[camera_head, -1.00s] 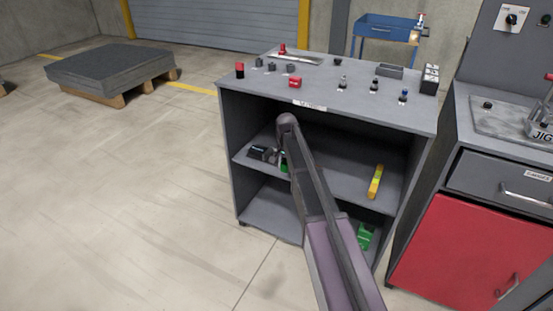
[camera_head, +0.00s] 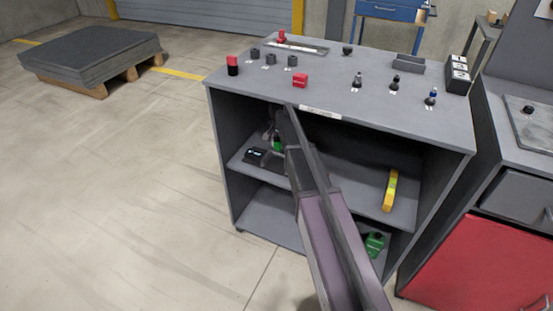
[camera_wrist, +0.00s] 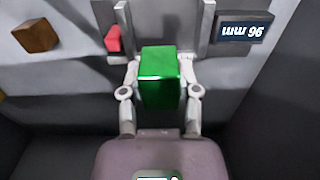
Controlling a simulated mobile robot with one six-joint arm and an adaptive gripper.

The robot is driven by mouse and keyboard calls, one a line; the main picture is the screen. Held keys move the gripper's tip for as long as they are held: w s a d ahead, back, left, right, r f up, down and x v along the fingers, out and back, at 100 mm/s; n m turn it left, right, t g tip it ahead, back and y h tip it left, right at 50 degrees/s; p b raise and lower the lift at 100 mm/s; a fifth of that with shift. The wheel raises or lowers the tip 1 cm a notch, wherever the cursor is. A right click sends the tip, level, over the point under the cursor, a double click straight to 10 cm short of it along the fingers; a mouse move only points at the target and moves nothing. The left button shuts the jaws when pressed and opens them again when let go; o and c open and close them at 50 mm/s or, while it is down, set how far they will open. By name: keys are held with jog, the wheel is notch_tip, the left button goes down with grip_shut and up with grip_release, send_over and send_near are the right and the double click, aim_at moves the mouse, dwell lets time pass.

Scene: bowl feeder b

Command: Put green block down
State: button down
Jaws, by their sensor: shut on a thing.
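The green block (camera_wrist: 160,80) is between the fingers of my gripper (camera_wrist: 160,84) in the wrist view. The fingers are shut on its left and right sides. In the head view a small part of the green block (camera_head: 277,145) shows left of my arm, inside the grey cabinet (camera_head: 222,150) at its middle shelf (camera_head: 350,190). My arm hides most of my gripper there. I cannot tell whether the block touches the shelf.
A black device (camera_head: 262,157) with a display lies left of the block; its display reads 96 mm in the wrist view (camera_wrist: 240,30). A green object (camera_head: 374,243) is below. The cabinet top (camera_head: 330,75) is overhead.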

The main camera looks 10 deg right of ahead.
jog(key=shift+w, duration=0.5)
jog(key=b, duration=0.6)
send_over(278, 165)
notch_tip(278, 165, down, 6)
jog(key=shift+f, duration=0.1)
jog(key=shift+f, duration=0.1)
jog(key=shift+f+b, duration=1.8)
jog(key=shift+b, duration=0.2)
jog(key=shift+f, duration=0.15)
jog(key=shift+c, duration=1.7)
grip_release()
